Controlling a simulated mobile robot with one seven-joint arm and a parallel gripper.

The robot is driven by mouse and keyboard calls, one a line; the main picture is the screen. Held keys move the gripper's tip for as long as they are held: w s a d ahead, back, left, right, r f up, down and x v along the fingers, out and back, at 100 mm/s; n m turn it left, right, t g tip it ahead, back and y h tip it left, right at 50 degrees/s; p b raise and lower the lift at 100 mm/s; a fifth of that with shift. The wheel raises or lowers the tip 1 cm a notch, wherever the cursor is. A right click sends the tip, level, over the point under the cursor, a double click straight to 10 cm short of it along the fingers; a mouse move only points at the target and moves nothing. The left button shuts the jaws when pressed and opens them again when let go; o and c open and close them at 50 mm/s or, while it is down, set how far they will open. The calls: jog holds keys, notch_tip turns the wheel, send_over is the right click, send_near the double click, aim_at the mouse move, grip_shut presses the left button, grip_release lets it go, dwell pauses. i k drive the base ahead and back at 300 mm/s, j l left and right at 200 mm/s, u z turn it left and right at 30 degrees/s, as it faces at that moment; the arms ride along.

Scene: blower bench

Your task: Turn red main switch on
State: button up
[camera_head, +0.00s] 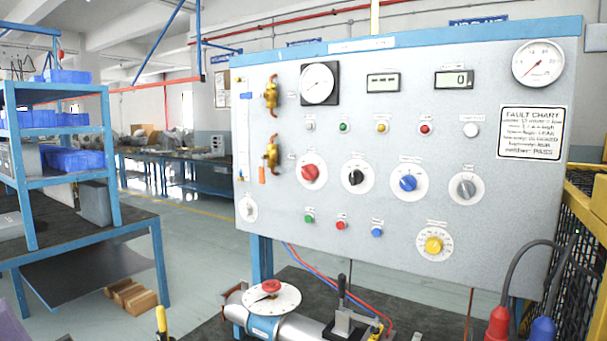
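The red main switch (310,173) is a round red knob on a white dial plate, left of the middle of the grey control panel (345,225). It heads a row of knobs: black (355,177), blue (408,183) and grey (466,189). A yellow knob (433,245) sits lower right. The red knob is fully visible, with nothing in front of it. Its pointer position is too small to tell. My gripper is not in view.
Small coloured buttons and lamps sit above and below the knobs. A bench with a grey pipe, a red-hubbed dial (271,298) and a clamp (346,318) stands below the panel. A yellow mesh guard (585,230) is at right, a blue shelf (60,130) at left.

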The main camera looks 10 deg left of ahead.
aim_at(310, 172)
jog(key=j+z, duration=0.3)
jog(key=j, duration=0.7)
jog(key=i+j+z, duration=0.15)
jog(key=j, duration=0.3)
jog(key=i+j+z, duration=0.15)
jog(key=j, duration=0.3)
jog(key=i, duration=0.45)
